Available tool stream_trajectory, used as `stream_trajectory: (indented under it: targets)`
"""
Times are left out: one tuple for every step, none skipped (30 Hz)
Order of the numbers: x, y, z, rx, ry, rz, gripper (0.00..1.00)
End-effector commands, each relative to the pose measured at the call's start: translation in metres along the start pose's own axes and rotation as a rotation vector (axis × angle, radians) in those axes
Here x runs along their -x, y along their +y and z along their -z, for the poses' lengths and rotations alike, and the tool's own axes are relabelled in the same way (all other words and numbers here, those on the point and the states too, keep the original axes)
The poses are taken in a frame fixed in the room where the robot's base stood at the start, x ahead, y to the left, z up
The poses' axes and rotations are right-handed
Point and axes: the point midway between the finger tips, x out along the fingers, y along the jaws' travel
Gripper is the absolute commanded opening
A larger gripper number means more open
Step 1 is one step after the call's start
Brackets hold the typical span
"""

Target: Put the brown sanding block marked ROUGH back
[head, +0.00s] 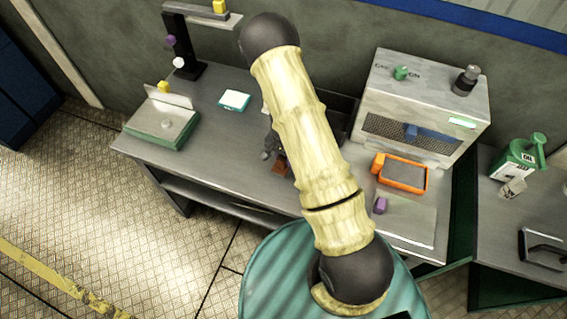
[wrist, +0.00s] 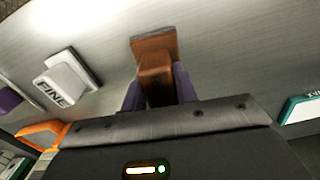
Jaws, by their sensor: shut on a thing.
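A brown block (wrist: 155,70) is between the purple fingers of my gripper (wrist: 158,92) in the wrist view. It has a flat plate and a narrower grip part, and my gripper is shut on the grip part. No ROUGH marking is readable on it. In the head view the brown block (head: 279,168) shows just left of my arm, over the grey bench (head: 215,135). My gripper (head: 270,155) is mostly hidden behind my arm there. I cannot tell whether the block touches the bench.
A white block marked FINE (wrist: 66,78) lies left of the brown block in the wrist view. An orange-rimmed tray (head: 403,187) and a purple block (head: 380,205) are right of my arm. A teal-edged white pad (head: 234,100) lies on the bench. A grey cabinet (head: 425,95) stands behind the tray.

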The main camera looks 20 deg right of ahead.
Motion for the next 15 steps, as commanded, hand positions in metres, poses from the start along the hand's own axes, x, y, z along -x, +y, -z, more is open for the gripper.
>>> stream_trajectory:
  targets:
    - [0.000, 0.000, 0.000, 0.000, 0.000, 0.000, 0.00]
    - [-0.001, 0.000, 0.000, 0.000, 0.000, 0.000, 0.00]
    - [-0.002, 0.000, 0.000, 0.000, -0.001, -0.001, 0.00]
    - [-0.004, 0.001, 0.000, -0.001, -0.001, -0.001, 0.00]
    - [-0.007, 0.001, 0.000, -0.002, -0.002, -0.002, 0.00]
    - [-0.011, 0.001, -0.001, -0.002, -0.003, -0.002, 0.00]
    - [-0.015, 0.001, -0.001, -0.003, -0.004, -0.002, 0.00]
    - [-0.019, 0.001, -0.001, -0.003, -0.004, -0.003, 0.00]
    - [-0.025, 0.001, -0.001, -0.002, -0.003, -0.002, 0.00]
    - [-0.028, 0.001, 0.000, -0.002, -0.003, -0.002, 0.00]
    - [-0.030, 0.001, 0.000, -0.001, -0.002, -0.002, 0.00]
    - [-0.033, 0.001, -0.001, -0.001, -0.003, -0.001, 0.00]
    - [-0.035, 0.001, -0.001, -0.001, -0.003, -0.001, 0.00]
    - [-0.036, 0.001, 0.000, -0.001, -0.002, -0.001, 0.00]
    - [-0.037, 0.000, 0.000, -0.001, -0.001, 0.000, 0.00]
